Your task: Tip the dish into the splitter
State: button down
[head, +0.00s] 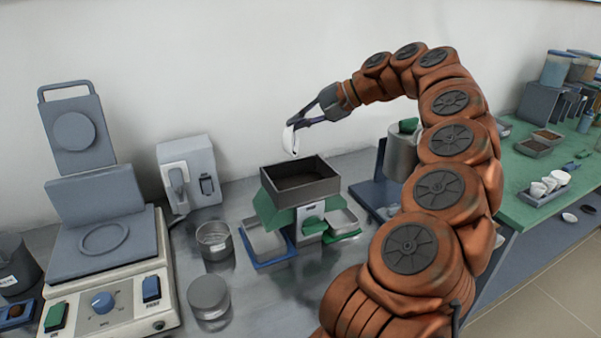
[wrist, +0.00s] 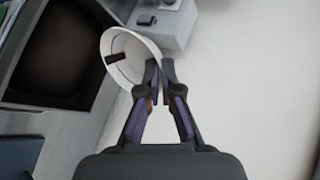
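The white dish (head: 290,139) is held in the air by my gripper (head: 298,122), above and slightly left of the splitter's middle. It is tilted steeply, nearly on edge. In the wrist view the fingertips (wrist: 161,72) are closed on the rim of the dish (wrist: 122,45), which bears a dark rectangular mark. I cannot tell whether anything is inside it. The splitter (head: 272,212) is green with a grey rectangular hopper (head: 318,184) on top; the hopper's inside is dark. In the wrist view the hopper (wrist: 60,45) lies at upper left, beside the dish. Metal pans (head: 263,243) (head: 343,220) sit at the splitter's sides.
A balance-like device with a raised lid (head: 100,240) stands at left. A grey box device (head: 188,170) is behind. Two round metal containers (head: 214,240) (head: 208,297) stand left of the splitter. A metal cylinder (head: 401,155) stands right, partly behind my arm. A green bench (head: 520,180) lies far right.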

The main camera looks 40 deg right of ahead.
dwell(0.9)
jog(key=shift+a+r, duration=0.1)
dwell(0.3)
jog(key=shift+w+a, duration=0.1)
jog(key=shift+w, duration=0.1)
jog(key=w+g+h+p, duration=0.1)
jog(key=a+g+h+p, duration=0.1)
jog(key=shift+w+a+g, duration=0.25)
jog(key=shift+w+g, duration=0.15)
jog(key=shift+w+a+f+h, duration=0.1)
jog(key=shift+f+h, duration=0.15)
jog(key=shift+h, duration=0.05)
